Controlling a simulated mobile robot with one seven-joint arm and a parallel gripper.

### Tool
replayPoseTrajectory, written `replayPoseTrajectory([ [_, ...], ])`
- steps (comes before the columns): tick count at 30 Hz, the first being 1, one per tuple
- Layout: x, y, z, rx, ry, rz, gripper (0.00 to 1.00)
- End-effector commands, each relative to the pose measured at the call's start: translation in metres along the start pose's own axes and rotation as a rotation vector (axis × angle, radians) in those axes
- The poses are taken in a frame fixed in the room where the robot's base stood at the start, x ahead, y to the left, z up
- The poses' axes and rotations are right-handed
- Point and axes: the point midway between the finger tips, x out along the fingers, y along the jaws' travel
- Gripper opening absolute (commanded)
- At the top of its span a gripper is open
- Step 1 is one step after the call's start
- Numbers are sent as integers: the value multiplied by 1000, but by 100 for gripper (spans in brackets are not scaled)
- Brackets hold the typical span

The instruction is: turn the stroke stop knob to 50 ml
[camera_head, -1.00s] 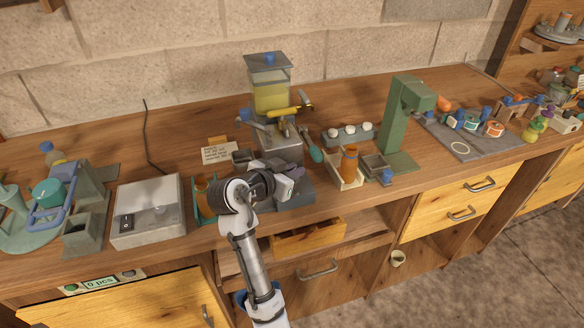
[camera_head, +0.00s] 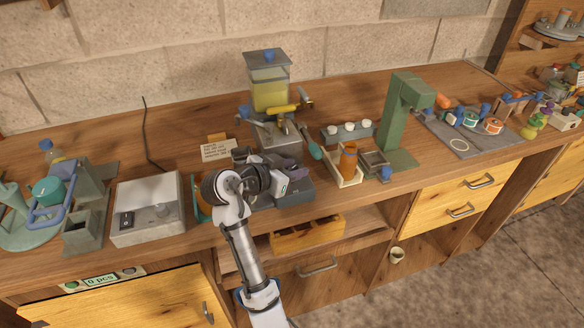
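The filling machine (camera_head: 275,133) stands at the back middle of the bench, with a clear tank (camera_head: 268,90) of yellow liquid on top and a grey body and base below. A yellow bar and a blue-tipped lever sit on its front. I cannot pick out the stroke stop knob or its scale for sure; a small dark round part (camera_head: 242,154) shows at the body's left. My gripper (camera_head: 284,187) is in front of the machine, low over its grey base. My arm hides part of the base. The fingertips are too small and covered to tell open from shut.
A paper note (camera_head: 216,150) stands left of the machine. A white scale box (camera_head: 148,210) is further left. An orange bottle (camera_head: 348,160) in a tray and a green press (camera_head: 402,120) stand to the right.

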Motion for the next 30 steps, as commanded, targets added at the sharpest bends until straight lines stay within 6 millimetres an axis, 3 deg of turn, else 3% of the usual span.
replayPoseTrajectory([
  [11,-10,-1,1,-1,3,-4,34],
  [24,-103,-2,1,1,2,-7,34],
  [30,-131,-1,0,0,1,-3,34],
])
